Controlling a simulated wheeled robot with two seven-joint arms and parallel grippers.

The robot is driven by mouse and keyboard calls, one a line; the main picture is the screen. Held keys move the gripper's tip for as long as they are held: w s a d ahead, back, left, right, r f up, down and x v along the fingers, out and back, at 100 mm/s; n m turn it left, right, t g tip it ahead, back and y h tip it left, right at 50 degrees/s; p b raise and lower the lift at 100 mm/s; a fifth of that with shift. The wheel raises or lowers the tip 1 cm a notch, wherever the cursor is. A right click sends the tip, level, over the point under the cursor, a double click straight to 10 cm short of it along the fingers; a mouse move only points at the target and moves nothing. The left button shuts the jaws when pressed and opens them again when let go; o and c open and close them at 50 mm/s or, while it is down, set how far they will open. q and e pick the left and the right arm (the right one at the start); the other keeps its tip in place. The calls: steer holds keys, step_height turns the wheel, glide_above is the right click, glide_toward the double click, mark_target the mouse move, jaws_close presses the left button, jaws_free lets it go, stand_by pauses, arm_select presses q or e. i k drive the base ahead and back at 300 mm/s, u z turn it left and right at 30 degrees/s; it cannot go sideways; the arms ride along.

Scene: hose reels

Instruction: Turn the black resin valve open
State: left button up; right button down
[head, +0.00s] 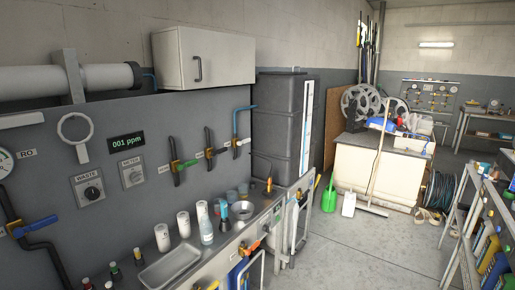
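Three small valves with yellowish bodies on dark vertical pipes are on the grey wall panel (100,150). The left one has a green handle (187,164). The middle valve (209,153) has a small handle whose colour I cannot make out clearly; it may be black. The right one has a white handle (242,142). A larger valve with a blue lever (38,225) is at the far left on a dark pipe. I cannot tell for sure which is the black resin valve. Neither of my grippers is in view.
Below the panel, a bench holds a metal tray (170,267), white cups (162,237) and a bottle (206,229). A dark grey tank (279,125) stands right of the panel. A shelf (480,225) lines the right side. The floor (370,255) between is clear.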

mark_target(214, 153)
steer(key=z, duration=0.85)
steer(key=i, duration=1.1)
steer(key=z, duration=0.65)
steer(key=i, duration=1.25)
steer(key=u, duration=1.15)
steer(key=i, duration=1.05)
steer(key=u, duration=1.05)
